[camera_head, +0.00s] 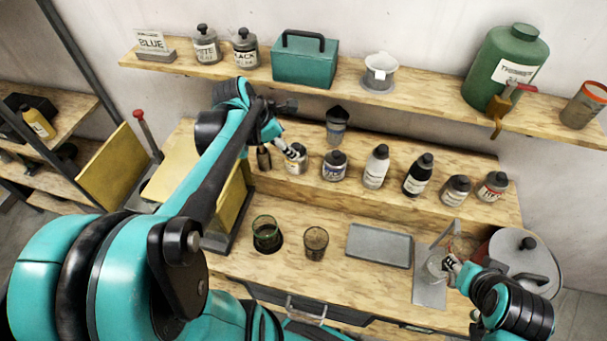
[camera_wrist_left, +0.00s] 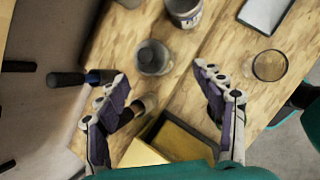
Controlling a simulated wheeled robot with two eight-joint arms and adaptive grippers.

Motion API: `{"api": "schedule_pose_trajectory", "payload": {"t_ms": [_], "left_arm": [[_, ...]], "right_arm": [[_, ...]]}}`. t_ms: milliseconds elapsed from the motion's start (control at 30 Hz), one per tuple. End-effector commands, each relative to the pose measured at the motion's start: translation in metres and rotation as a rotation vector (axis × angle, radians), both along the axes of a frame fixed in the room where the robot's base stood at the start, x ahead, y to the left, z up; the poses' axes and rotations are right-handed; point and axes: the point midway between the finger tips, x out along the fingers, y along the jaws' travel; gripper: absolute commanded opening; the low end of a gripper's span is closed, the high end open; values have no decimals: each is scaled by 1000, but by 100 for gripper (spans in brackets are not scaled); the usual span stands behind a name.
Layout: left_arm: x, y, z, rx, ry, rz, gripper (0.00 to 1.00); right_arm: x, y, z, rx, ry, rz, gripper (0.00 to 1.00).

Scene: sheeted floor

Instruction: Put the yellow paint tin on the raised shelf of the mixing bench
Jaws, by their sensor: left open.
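I see no clear yellow paint tin; a yellow container (camera_head: 37,122) with a dark cap lies on the side rack at far left. The bench's raised shelf (camera_head: 300,188) holds a row of jars and bottles.
A green glass (camera_head: 266,233), a brown glass (camera_head: 315,242) and a grey tray (camera_head: 379,246) stand on the lower bench. A lidded pot (camera_head: 523,258) is at right. The wall shelf (camera_head: 420,103) above holds a teal box (camera_head: 305,61) and a green canister (camera_head: 505,65).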

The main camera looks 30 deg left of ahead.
Motion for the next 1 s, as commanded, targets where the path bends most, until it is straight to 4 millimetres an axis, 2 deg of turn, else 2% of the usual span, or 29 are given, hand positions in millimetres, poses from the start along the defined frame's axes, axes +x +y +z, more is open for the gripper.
{"api": "schedule_pose_trajectory", "payload": {"t_ms": [33, 200, 400, 500, 600, 700, 1000], "left_arm": [[-9, -19, 2, 81, -18, -135, 68], [-46, -76, 6, 489, -106, -777, 68], [-90, -122, 0, 965, -190, -1514, 68], [-106, -136, -5, 1154, -213, -1798, 68], [-116, -143, -9, 1288, -226, -1991, 68], [-121, -147, -12, 1360, -228, -2094, 68], [-121, -147, -12, 1384, -229, -2127, 68]], "right_arm": [[0, 0, 0, 0, 0, 0, 40], [0, 0, 0, 0, 0, 0, 40], [0, 0, 0, 0, 0, 0, 40], [0, 0, 0, 0, 0, 0, 40], [0, 0, 0, 0, 0, 0, 40], [0, 0, 0, 0, 0, 0, 40], [0, 0, 0, 0, 0, 0, 40]]}}
